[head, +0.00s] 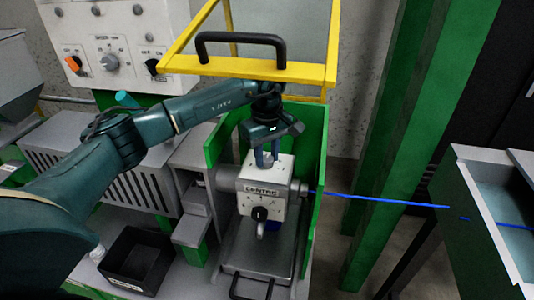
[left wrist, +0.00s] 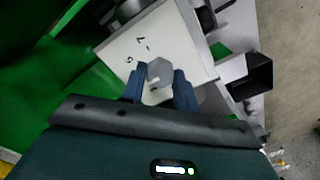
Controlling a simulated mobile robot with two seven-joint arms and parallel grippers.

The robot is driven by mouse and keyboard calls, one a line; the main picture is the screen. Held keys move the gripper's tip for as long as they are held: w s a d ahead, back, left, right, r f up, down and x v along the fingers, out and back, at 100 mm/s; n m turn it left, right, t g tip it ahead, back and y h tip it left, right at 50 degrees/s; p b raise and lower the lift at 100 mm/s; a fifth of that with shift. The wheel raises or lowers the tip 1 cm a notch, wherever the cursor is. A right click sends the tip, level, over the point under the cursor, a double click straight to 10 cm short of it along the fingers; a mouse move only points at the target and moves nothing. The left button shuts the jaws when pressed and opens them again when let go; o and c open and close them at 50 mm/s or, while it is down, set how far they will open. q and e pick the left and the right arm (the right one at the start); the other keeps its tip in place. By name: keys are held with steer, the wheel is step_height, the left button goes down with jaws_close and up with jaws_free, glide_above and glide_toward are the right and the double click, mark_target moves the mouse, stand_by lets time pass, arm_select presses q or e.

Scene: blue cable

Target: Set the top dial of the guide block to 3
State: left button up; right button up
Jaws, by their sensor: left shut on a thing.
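The guide block (head: 256,186) is a white box marked CENTRE, with a black dial (head: 260,213) on its front face. It stands inside a green-walled bay. The top dial (left wrist: 160,72) is a grey hexagonal knob on the block's white top face, seen in the left wrist view with printed marks beside it. My left gripper (head: 268,157) reaches down from above onto the block's top. In the left wrist view its blue fingers (left wrist: 160,88) are shut on the top dial, one on each side. I cannot tell which number the dial points to. My right gripper is not in view.
A blue cable (head: 385,200) runs right from the block to a grey-green trough (head: 490,215). A yellow guard frame (head: 240,68) with a black handle stands behind my left gripper. A control panel (head: 108,45) is at the upper left. A black bin (head: 137,262) sits at the lower left.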

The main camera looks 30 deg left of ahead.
arm_select(q)
steer(key=shift+c, duration=0.6)
steer(key=shift+n, duration=0.3)
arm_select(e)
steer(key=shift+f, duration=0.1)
arm_select(q)
steer(key=n+b, duration=0.1)
steer(key=n, duration=0.2)
steer(key=shift+n+b, duration=0.3)
steer(key=shift+n, duration=2.2)
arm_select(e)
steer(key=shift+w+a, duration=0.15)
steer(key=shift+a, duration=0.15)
arm_select(q)
steer(key=o, duration=1)
steer(key=shift+c, duration=0.2)
